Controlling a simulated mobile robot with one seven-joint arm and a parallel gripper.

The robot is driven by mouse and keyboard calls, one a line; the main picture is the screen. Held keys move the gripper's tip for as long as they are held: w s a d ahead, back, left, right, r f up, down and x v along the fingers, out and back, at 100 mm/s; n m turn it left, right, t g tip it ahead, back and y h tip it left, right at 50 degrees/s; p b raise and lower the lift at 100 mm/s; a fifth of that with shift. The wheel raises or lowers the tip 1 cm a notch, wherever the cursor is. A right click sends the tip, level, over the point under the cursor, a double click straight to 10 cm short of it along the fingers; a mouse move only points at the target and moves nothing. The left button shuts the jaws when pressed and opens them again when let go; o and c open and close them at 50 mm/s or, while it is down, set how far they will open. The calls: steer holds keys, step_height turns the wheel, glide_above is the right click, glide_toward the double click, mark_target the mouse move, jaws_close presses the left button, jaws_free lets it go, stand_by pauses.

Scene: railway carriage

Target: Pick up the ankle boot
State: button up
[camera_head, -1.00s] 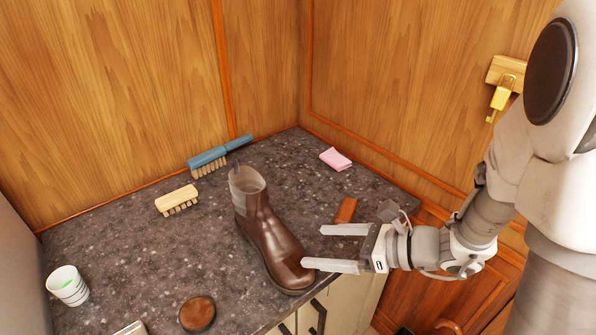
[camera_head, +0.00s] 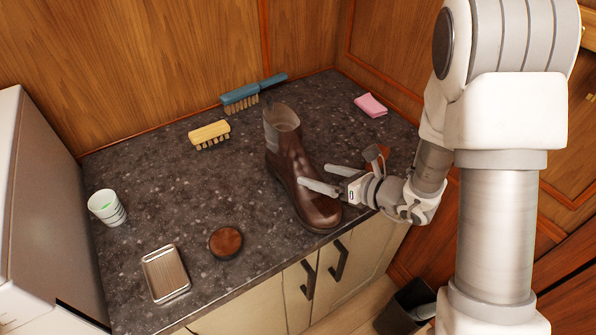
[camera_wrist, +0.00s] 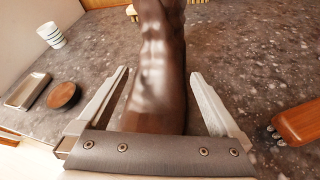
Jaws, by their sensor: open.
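The brown ankle boot (camera_head: 291,168) stands upright on the dark speckled counter (camera_head: 185,190), its toe toward the front edge and its grey-lined opening toward the back. My gripper (camera_head: 322,178) is open at the boot's right front side, with one finger crossing in front of the toe part. In the wrist view the boot (camera_wrist: 158,70) lies between the two spread fingers of my gripper (camera_wrist: 160,98), with gaps visible on both sides. The boot's upper end is cut off in that view.
A blue-handled brush (camera_head: 250,95), a wooden brush (camera_head: 209,134) and a pink cloth (camera_head: 371,105) lie behind. A striped cup (camera_head: 107,208), a metal tin (camera_head: 165,273) and a round brown tin (camera_head: 225,242) are at left. A brown wooden-backed object (camera_wrist: 300,122) lies right of my gripper.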

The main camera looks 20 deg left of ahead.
mark_target(315, 173)
steer(key=shift+p+x, duration=0.4)
steer(key=shift+x, duration=2.4)
steer(key=shift+c, duration=0.2)
steer(key=shift+r, duration=0.1)
jaws_close()
